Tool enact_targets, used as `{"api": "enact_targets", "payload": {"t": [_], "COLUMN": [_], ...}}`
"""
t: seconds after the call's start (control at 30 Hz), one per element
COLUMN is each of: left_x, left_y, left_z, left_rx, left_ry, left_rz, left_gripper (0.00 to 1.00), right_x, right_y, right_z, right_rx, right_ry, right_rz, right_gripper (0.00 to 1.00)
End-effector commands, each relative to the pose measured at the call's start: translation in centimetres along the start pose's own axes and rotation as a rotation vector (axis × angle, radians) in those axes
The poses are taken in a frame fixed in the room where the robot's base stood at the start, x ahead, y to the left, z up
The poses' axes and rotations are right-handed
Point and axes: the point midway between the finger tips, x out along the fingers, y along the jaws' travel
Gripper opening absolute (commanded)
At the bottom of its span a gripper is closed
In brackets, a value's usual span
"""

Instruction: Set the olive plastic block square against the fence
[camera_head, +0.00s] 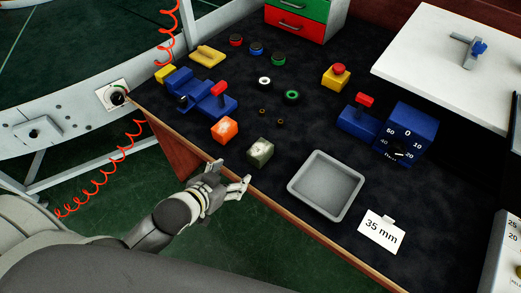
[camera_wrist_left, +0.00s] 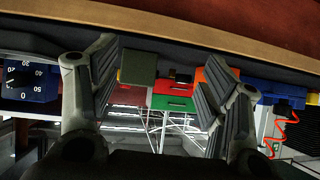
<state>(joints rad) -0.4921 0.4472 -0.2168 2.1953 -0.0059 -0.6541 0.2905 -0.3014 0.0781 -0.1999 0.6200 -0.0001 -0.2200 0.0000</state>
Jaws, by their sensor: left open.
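The olive block (camera_head: 260,152) rests on the dark mat near the table's front edge. My left gripper (camera_head: 232,174) is open and empty at that edge, with its fingers pointing toward the block and a short gap between them. In the left wrist view the olive block (camera_wrist_left: 138,67) appears between the two spread fingers (camera_wrist_left: 163,72), beyond the tips and nearer the left finger. I cannot make out a fence for certain. My right gripper is not in view.
An orange block (camera_head: 224,130) sits just left of the olive block. A grey tray (camera_head: 326,186) and a "35 mm" card (camera_head: 381,233) lie to the right. Blue fixtures (camera_head: 200,95) stand behind on the left. The wooden table edge (camera_head: 270,210) runs beside my gripper.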

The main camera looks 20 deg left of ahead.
Motion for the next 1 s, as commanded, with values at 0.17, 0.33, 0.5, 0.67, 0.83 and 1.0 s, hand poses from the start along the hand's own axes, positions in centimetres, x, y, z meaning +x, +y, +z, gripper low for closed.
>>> {"api": "enact_targets", "payload": {"t": [0.17, 0.33, 0.5, 0.67, 0.83, 1.0], "left_x": [-0.6, -0.7, 1.1, 3.1, 4.3, 5.2], "left_y": [0.8, 1.2, 1.4, 1.7, 1.8, 1.9], "left_z": [-3.5, -5.0, -5.5, -6.0, -6.1, -6.4], "left_rx": [0.012, 0.012, 0.011, 0.011, 0.012, 0.011], "left_ry": [0.151, 0.21, 0.215, 0.214, 0.212, 0.212], "left_rz": [0.075, 0.109, 0.11, 0.11, 0.11, 0.11], "left_gripper": [0.7, 0.7, 0.7, 0.7, 0.7, 0.7], "right_x": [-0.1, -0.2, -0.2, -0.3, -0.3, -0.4], "right_y": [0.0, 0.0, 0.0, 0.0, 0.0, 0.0], "right_z": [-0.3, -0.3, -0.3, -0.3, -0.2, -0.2], "right_rx": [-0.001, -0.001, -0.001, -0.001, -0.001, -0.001], "right_ry": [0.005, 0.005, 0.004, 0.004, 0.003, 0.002], "right_rz": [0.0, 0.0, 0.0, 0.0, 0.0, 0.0], "right_gripper": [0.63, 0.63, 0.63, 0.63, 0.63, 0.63]}}
